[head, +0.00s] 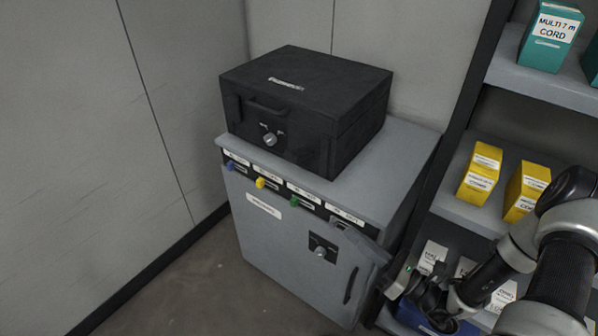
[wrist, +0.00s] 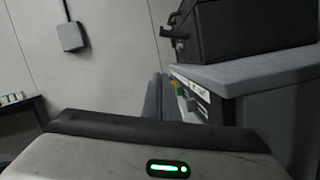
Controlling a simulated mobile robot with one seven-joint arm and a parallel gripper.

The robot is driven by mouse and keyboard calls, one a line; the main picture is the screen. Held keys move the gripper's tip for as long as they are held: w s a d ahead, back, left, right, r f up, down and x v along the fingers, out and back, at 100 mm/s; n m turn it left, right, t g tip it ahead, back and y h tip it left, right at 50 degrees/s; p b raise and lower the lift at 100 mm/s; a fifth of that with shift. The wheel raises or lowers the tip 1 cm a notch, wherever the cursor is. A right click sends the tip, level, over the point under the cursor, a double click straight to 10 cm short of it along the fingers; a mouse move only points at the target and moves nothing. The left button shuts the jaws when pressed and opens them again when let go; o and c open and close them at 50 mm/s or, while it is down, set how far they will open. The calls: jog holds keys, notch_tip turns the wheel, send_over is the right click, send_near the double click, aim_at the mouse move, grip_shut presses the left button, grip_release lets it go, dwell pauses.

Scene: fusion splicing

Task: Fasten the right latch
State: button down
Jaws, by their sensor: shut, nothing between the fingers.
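A black case (head: 300,105) with a closed lid sits on top of a grey cabinet (head: 262,235). Its front has a dark bar-like fitting and a round silver knob (head: 269,139). I cannot tell which part is the right latch. The wrist view shows the case (wrist: 245,35) at upper right, with a small dark fitting (wrist: 178,32) sticking out of its side. My gripper (head: 428,298) is shut and empty at lower right in the head view, beside the cabinet's right front. In the wrist view its grey body fills the bottom and its fingertips are hidden.
The cabinet front has blue, yellow and green pieces under labels, a second knob (head: 320,252) and a grey flap (head: 362,240) jutting out at right. A shelf (head: 545,80) with teal and yellow boxes stands at right. Floor (head: 200,285) at left is clear.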

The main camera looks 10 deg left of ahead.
aim_at(299, 155)
jog(key=w+d+r+b+x, duration=0.1)
jog(key=r+x, duration=0.2)
jog(key=x, duration=1.8)
jog(key=shift+d+r, duration=0.25)
jog(key=shift+r, duration=0.15)
